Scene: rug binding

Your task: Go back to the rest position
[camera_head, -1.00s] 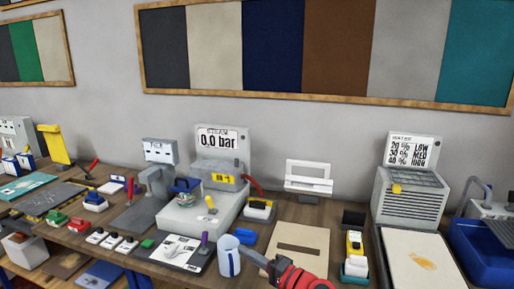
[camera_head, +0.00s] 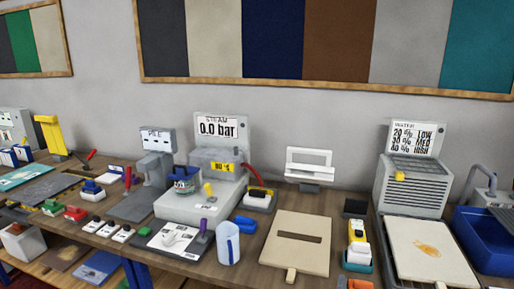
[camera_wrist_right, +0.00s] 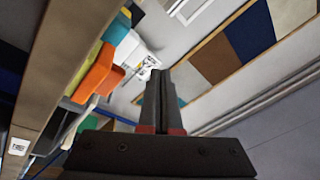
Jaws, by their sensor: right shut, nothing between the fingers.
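My right gripper (camera_wrist_right: 159,78) shows in the right wrist view with its dark fingers together and nothing between them. It points away from the bench, which lies tilted along the left of that view. My left gripper is in neither view.
The wooden bench (camera_head: 255,266) holds a steam unit (camera_head: 196,204), a white-and-blue cup (camera_head: 228,244), a slotted beige board (camera_head: 297,243), a grey moisture unit (camera_head: 410,187) and a blue basin (camera_head: 483,240). Fabric panels (camera_head: 335,40) hang on the wall behind.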

